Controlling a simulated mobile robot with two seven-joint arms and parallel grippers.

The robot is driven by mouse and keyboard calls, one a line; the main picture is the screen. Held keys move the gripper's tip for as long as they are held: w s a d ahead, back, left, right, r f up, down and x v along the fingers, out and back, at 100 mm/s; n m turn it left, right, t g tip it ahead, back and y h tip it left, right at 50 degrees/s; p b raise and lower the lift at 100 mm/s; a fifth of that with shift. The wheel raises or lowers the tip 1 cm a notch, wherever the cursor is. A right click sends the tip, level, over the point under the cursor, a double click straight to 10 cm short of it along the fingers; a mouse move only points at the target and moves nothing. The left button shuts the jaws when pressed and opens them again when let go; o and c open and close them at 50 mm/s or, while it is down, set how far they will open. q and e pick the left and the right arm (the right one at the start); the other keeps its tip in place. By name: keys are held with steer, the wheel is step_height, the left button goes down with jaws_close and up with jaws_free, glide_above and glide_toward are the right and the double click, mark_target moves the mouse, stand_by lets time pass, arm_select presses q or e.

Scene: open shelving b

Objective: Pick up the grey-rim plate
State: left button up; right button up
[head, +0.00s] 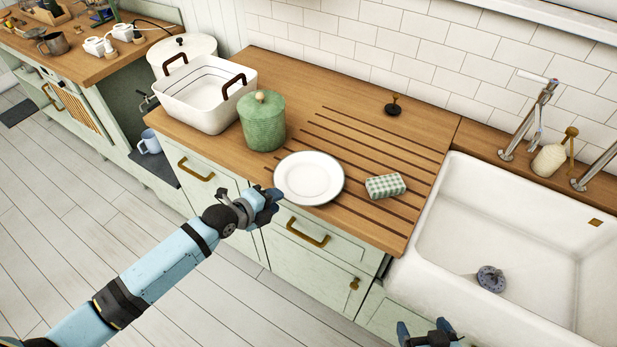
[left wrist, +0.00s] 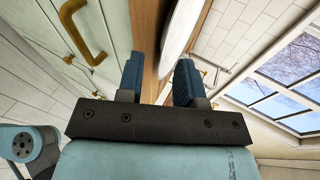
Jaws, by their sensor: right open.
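The grey-rim plate (head: 309,177) is white with a thin grey line and lies flat at the front edge of the wooden counter. My left gripper (head: 270,203) is at its near left edge, by the counter's front. In the left wrist view its two fingers (left wrist: 160,75) are apart, with the plate's edge (left wrist: 180,30) seen beyond and partly behind the right-hand finger. I cannot tell whether the rim lies between the fingers. My right gripper (head: 426,334) is open and empty at the bottom of the head view, in front of the sink.
A green lidded jar (head: 262,122) stands behind the plate's left side. A checked green block (head: 385,186) lies to its right. A white square pot (head: 205,95) with brown handles is at the left. A white sink (head: 480,215) is at the right. Drawer handles (head: 307,233) protrude below the counter.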

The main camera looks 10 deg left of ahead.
mark_target(293, 192)
arm_select(q)
steer(key=x, duration=0.3)
steer(key=shift+w+d, duration=0.15)
steer(key=shift+w, duration=0.15)
jaws_close()
steer(key=shift+r, duration=0.1)
step_height(293, 192, up, 20)
steer(key=b, duration=0.1)
steer(key=s+a+f+n+t+y+p, duration=0.1)
steer(key=s+a+n+t+y, duration=0.1)
steer(key=s+a+n+y, duration=0.4)
steer(key=s, duration=0.3)
steer(key=shift+a+f+y, duration=0.2)
steer(key=shift+f+y, duration=0.1)
steer(key=shift+f, duration=0.05)
